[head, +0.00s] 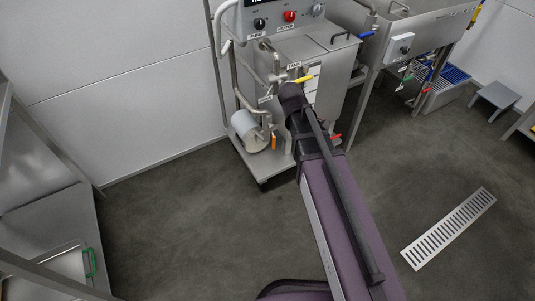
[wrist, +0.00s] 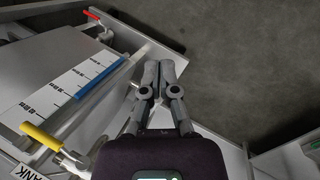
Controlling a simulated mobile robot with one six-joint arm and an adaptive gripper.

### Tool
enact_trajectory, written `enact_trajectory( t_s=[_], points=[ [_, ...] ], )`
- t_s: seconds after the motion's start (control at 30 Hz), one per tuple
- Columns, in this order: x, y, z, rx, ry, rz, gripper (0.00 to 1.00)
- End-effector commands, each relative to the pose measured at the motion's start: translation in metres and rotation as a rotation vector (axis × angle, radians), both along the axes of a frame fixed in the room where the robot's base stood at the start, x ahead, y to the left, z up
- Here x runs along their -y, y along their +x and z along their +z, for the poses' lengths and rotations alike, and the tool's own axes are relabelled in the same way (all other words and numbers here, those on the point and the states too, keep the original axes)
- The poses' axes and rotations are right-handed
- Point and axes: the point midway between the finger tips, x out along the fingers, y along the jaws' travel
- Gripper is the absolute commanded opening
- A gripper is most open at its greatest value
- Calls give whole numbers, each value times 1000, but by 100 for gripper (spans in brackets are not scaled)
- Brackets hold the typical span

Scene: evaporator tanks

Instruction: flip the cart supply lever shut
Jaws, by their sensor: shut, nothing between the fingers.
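The steel cart (head: 318,52) stands at the back centre in the head view. A yellow lever (head: 303,79) is on its front, and it also shows at the left of the wrist view (wrist: 41,137) above a plate ending in "ANK". An orange lever (head: 274,141) points down low on the cart's pipework. A red lever (head: 336,137) sits low at the right, and a red-tipped lever shows at the wrist view's top left (wrist: 92,15). I cannot read which lever is supply. My gripper (wrist: 157,78) is shut and empty, apart from the levers; the arm hides it in the head view.
A level gauge with a blue column (wrist: 97,82) runs beside my fingers. A white cylindrical pump (head: 249,131) sits on the cart base. A steel sink (head: 428,40) stands right of the cart. The floor in front is clear around a drain grate (head: 450,229).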

Motion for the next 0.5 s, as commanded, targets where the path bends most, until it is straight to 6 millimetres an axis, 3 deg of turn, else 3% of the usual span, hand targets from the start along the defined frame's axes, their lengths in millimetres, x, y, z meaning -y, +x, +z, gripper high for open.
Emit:
enact_trajectory(
  t_s=[0.03, 0.5],
  points=[
    [-9, 7, -20, -4, -20, 49, 0],
    [-81, 45, -99, -64, -244, 517, 0]
  ],
)
